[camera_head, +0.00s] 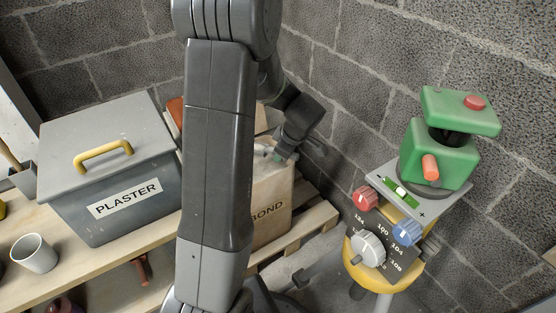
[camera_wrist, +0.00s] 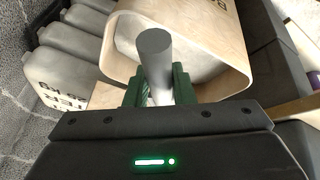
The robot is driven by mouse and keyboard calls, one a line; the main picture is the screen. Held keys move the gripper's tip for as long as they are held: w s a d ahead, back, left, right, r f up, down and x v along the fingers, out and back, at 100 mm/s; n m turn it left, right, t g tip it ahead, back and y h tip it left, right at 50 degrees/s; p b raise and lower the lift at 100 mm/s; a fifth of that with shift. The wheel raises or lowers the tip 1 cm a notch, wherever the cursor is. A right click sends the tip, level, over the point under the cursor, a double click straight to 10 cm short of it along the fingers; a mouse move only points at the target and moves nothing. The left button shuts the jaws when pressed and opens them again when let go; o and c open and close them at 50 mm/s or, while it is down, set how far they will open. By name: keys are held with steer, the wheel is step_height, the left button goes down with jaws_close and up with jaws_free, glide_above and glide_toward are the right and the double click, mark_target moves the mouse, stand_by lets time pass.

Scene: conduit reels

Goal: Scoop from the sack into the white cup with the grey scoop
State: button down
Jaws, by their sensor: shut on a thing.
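The sack (camera_head: 268,208), tan and lettered "BOND", stands behind my arm. In the wrist view the sack (camera_wrist: 238,72) lies open ahead, with pale grey material inside. My gripper (camera_head: 283,152) is at the sack's mouth. In the wrist view my gripper (camera_wrist: 157,88), with green fingers, is shut on a grey cylindrical handle, which I take as the grey scoop (camera_wrist: 153,58). The scoop's bowl is hidden, so I cannot tell whether it holds anything. The white cup (camera_head: 34,254) stands upright on the wooden bench at the far left, well apart from my gripper.
A grey box (camera_head: 105,170) labelled "PLASTER", its lid closed, stands between cup and sack. A green levelling instrument (camera_head: 438,155) stands on a yellow-topped tripod at right.

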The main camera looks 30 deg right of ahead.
steer(key=shift+d+v, duration=0.15)
steer(key=shift+v, duration=0.8)
steer(key=shift+d+v, duration=0.15)
steer(key=shift+v, duration=0.8)
steer(key=shift+w, duration=0.15)
